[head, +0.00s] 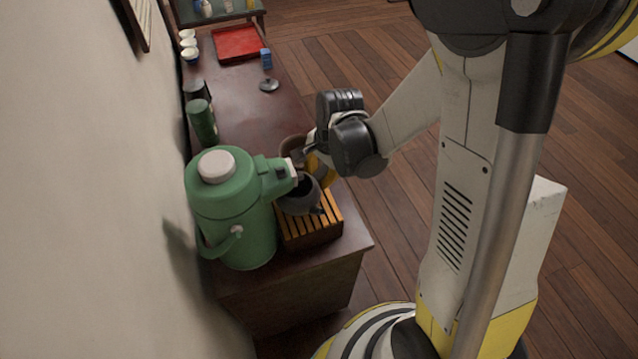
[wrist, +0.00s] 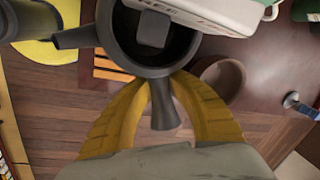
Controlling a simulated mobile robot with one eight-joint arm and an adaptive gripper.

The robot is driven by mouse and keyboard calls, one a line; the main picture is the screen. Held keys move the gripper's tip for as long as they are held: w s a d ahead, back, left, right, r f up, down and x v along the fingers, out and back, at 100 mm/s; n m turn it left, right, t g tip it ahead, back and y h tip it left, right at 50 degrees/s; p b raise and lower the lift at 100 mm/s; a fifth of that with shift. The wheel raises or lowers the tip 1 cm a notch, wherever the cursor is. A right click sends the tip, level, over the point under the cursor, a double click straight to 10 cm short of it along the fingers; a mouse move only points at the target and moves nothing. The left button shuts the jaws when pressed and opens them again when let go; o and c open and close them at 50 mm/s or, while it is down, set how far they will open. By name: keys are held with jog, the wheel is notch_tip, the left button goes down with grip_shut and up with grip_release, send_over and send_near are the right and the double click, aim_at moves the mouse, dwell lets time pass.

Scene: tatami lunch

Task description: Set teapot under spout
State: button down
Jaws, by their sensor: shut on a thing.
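The dark grey teapot (head: 297,204) is lidless, over the slatted wooden stand (head: 325,226) at the near end of the counter. I cannot tell whether it touches the slats. The green dispenser pot (head: 232,212) stands left of it, its spout (head: 280,178) reaching over the teapot. In the wrist view the spout tip (wrist: 152,28) overlaps the open mouth of the teapot (wrist: 118,50). My gripper (wrist: 166,84) is shut on the teapot's side handle, a yellow finger on each side. In the head view my gripper (head: 311,172) is partly hidden by my wrist.
A brown bowl (wrist: 222,78) sits just behind the teapot. A dark green canister (head: 202,122), a small dark lid (head: 269,85), a blue box (head: 266,58), a red tray (head: 238,43) and cups (head: 189,45) are farther back. The counter's middle is mostly clear. A wall runs along the left.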

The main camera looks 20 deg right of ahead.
jog(key=shift+d+f+b, duration=0.1)
jog(key=shift+f+b, duration=0.2)
jog(key=shift+f, duration=0.9)
jog(key=shift+f, duration=0.1)
jog(key=shift+f, duration=0.2)
jog(key=c, duration=1.3)
grip_release()
jog(key=shift+r, duration=0.1)
jog(key=shift+r, duration=0.1)
